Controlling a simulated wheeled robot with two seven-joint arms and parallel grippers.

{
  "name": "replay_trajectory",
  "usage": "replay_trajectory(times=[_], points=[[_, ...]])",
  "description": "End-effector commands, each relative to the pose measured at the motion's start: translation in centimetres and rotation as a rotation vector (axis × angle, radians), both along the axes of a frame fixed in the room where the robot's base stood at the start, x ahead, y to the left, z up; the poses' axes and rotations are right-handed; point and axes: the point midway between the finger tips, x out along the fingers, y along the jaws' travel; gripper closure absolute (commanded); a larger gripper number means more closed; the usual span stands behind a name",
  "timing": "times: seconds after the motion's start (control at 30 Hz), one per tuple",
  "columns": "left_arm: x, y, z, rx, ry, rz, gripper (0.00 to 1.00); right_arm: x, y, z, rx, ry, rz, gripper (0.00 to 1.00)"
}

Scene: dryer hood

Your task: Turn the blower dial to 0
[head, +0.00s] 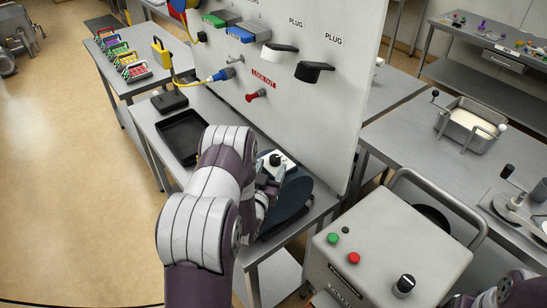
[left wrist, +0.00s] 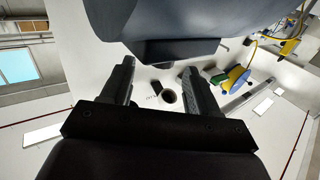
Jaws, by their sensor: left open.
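A dark blue-grey rounded hood (head: 288,205) stands at the front corner of the bench, partly hidden by my left arm. A small white part with a black knob (head: 276,160) shows above it; I cannot tell whether this is the blower dial. No 0 mark is readable. In the left wrist view the blue-grey body (left wrist: 185,18) fills the top, with a dark block under its edge. My left gripper (left wrist: 160,76) is open, its fingers apart with nothing between them, close to this body. In the head view the fingers are mostly hidden. My right gripper is out of view.
A white upright panel (head: 300,105) with plugs and a red lockout part rises behind the hood. A black tray (head: 183,136) lies on the bench. A grey box (head: 385,245) with green and red buttons and a black knob stands right of the hood.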

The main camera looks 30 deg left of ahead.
Motion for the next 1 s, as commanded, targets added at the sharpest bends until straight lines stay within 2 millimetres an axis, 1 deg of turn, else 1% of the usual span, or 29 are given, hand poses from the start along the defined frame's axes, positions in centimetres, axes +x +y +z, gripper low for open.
replay_trajectory(times=[0.03,0.2,0.33,0.53,0.57,0.6,0.67,0.7,0.73,1.0], points=[[0.7,0.1,0.3,0.000,0.000,-0.001,0.40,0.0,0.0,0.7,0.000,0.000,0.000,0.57],[2.4,0.5,0.1,-0.001,0.000,0.000,0.40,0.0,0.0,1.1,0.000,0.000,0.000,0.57],[2.9,0.6,0.0,-0.001,0.001,0.000,0.40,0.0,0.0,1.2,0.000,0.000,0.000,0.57],[2.9,0.6,-0.1,-0.001,0.001,0.000,0.40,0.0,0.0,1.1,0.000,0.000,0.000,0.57],[2.9,0.6,-0.1,-0.001,0.001,0.000,0.43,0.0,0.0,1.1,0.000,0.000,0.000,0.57],[2.9,0.6,-0.1,-0.001,0.001,0.000,0.56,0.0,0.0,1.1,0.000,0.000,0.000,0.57],[2.9,0.6,0.0,-0.001,0.001,0.000,0.76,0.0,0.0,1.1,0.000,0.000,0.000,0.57],[2.9,0.6,0.0,-0.001,0.001,0.000,0.89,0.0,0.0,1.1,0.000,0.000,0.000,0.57],[2.9,0.6,0.0,-0.001,0.001,0.000,0.96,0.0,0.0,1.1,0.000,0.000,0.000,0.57],[2.9,0.5,-0.1,-0.001,0.000,0.017,0.96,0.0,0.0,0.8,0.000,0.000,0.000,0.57]])
